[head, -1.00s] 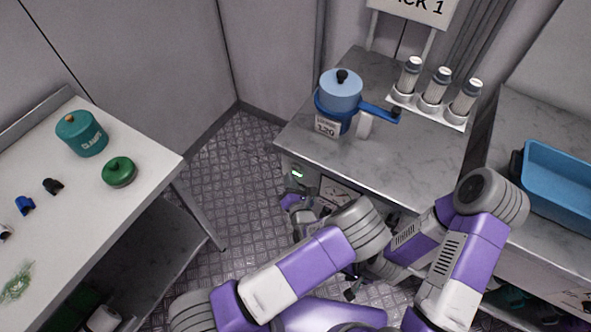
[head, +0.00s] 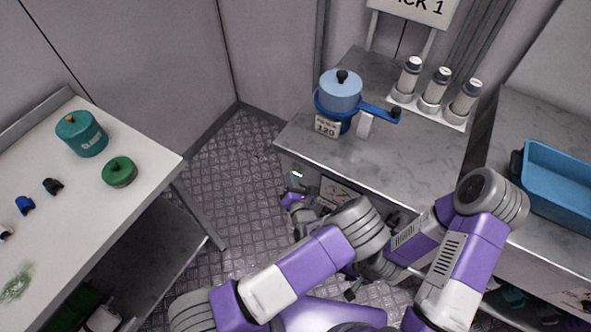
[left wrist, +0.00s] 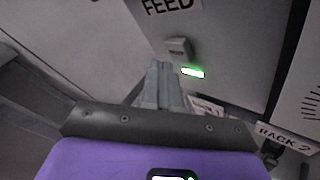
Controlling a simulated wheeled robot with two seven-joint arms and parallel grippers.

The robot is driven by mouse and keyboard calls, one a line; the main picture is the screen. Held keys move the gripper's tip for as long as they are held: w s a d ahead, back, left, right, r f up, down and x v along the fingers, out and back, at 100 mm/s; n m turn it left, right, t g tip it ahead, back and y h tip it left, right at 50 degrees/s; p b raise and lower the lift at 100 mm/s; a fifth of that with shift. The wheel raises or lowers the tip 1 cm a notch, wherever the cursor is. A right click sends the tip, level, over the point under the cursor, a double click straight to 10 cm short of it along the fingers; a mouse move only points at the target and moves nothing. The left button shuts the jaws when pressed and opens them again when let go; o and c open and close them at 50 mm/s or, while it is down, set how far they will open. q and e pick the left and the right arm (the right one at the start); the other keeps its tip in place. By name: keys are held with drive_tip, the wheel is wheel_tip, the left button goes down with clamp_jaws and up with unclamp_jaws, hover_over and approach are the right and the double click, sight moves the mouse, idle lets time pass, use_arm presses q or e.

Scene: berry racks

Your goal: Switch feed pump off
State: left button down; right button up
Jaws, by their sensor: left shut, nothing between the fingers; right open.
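The feed pump's panel carries a FEED label (left wrist: 168,5). Below it sits a small grey switch (left wrist: 178,48), with a lit green lamp (left wrist: 193,72) beneath. In the head view the green lamp (head: 297,174) shows on the front of the marble-topped cabinet (head: 395,165). My left gripper (left wrist: 160,68) is shut and empty, its tips just below and left of the switch; I cannot tell whether they touch it. In the head view the left gripper (head: 293,199) is partly hidden by my arm. My right gripper (head: 352,289) is open and low, in front of the cabinet.
A blue pot (head: 341,92) and several capped cylinders in a white holder (head: 429,108) stand on the cabinet. A blue tray (head: 560,185) lies at right. A white table (head: 95,215) with a teal jar (head: 81,133) is at left. The floor between is clear.

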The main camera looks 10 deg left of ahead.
use_arm(q)
drive_tip(key=shift+w, duration=0.25)
drive_tip(key=shift+w+d, duration=0.25)
drive_tip(key=shift+w, duration=0.2)
idle(0.6)
drive_tip(key=shift+s+a+p, duration=0.35)
drive_tip(key=shift+s+p, duration=0.1)
drive_tip(key=shift+s, duration=0.45)
drive_tip(key=s+a+p, duration=0.2)
drive_tip(key=s, duration=0.3)
drive_tip(key=shift+s, duration=0.35)
idle(0.4)
